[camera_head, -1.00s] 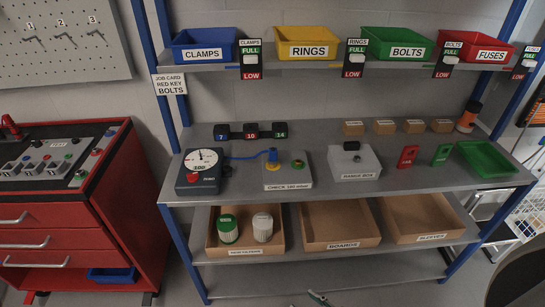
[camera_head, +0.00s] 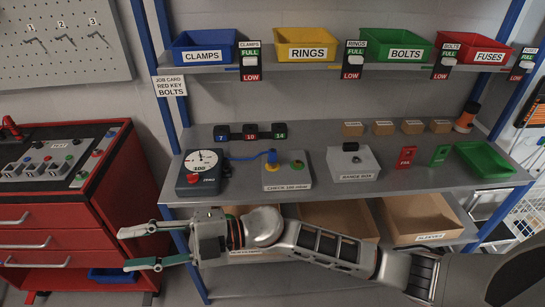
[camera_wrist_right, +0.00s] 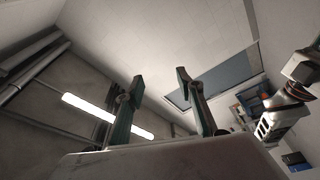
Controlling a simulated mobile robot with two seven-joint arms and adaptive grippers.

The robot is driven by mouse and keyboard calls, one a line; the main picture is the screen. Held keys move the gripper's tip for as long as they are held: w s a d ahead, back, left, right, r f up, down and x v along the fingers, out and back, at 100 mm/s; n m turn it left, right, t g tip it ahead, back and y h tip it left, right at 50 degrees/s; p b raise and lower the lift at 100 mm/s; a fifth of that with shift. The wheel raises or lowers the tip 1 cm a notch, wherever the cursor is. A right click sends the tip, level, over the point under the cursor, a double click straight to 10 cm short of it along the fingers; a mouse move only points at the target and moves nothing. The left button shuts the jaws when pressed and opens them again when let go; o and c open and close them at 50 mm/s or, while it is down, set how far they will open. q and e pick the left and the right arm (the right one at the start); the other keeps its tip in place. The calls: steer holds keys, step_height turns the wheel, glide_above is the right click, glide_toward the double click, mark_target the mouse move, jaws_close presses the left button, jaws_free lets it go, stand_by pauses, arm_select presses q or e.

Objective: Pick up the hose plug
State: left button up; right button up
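The hose plug (camera_head: 272,157) looks blue and sits on a yellow fitting on the grey check box on the middle shelf. A blue hose (camera_head: 243,157) runs from it to the dark gauge box (camera_head: 200,172) with a white dial. My right gripper (camera_head: 125,249) reaches across from the right, below and left of the check box, in front of the lower shelf. Its two fingers are spread, with nothing between them, and point left. They also show apart in the right wrist view (camera_wrist_right: 160,78), against walls and ceiling. My left gripper is not in view.
A grey box (camera_head: 353,170) with a black knob stands right of the check box. Numbered black blocks (camera_head: 250,132) lie behind. A red cabinet (camera_head: 75,200) stands at the left. My right arm covers part of the cardboard trays (camera_head: 420,215) below.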

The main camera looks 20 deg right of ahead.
step_height(320, 180, down, 3)
steer(key=n+g+h, duration=0.3)
steer(key=n+h, duration=0.1)
step_height(320, 180, up, 2)
steer(key=m+t+h, duration=0.1)
steer(key=t+h, duration=0.5)
steer(key=h, duration=1.1)
glide_above(272, 152)
steer(key=s+a, duration=0.1)
steer(key=s, duration=0.1)
steer(key=shift+p, duration=0.3)
steer(key=x, duration=0.7)
steer(key=shift+w+d+f, duration=0.15)
steer(key=shift+f, duration=0.05)
